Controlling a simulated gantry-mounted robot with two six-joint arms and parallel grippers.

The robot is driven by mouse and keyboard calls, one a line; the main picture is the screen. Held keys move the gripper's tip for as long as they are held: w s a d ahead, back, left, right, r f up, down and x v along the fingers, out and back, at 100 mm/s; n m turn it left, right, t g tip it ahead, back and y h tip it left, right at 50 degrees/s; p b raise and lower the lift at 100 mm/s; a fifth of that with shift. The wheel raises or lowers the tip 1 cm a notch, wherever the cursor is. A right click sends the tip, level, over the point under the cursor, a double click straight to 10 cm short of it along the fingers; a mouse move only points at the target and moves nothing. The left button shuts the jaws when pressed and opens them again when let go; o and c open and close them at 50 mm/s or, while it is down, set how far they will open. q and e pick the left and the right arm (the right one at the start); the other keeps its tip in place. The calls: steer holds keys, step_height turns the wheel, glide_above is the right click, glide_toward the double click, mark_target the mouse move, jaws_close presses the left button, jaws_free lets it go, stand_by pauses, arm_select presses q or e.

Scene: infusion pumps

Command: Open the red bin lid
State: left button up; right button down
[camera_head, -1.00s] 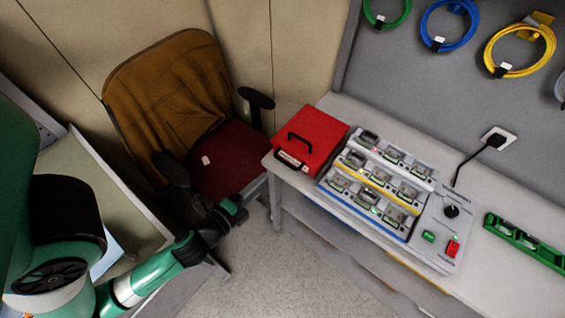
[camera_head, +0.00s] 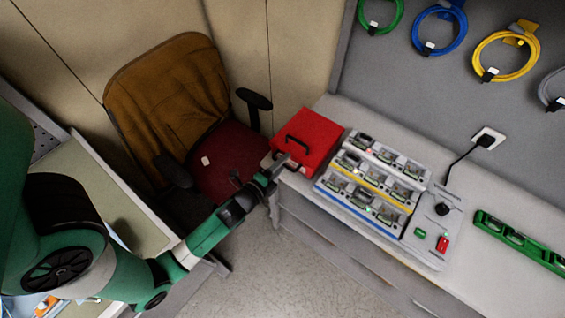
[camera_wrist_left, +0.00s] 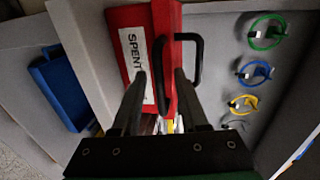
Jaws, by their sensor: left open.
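The red bin (camera_head: 322,134) stands at the left end of the workbench with its lid down. It has a black handle on its top, and its front carries a white label reading "SPENT" in the left wrist view (camera_wrist_left: 136,48). My left gripper (camera_head: 284,162) is at the front edge of the bin. In the left wrist view its open fingers (camera_wrist_left: 160,73) reach toward the bin, with a dark handle part between the tips. I cannot tell whether they touch it. The top handle (camera_wrist_left: 198,60) shows right of the fingers. My right gripper is not in view.
A pump rack (camera_head: 370,185) stands close to the right of the bin. An office chair (camera_head: 180,95) is left of the bench. Coiled cables hang on the back panel (camera_head: 395,80).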

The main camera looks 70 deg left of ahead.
arm_select(q)
jaws_close()
stand_by(1.3)
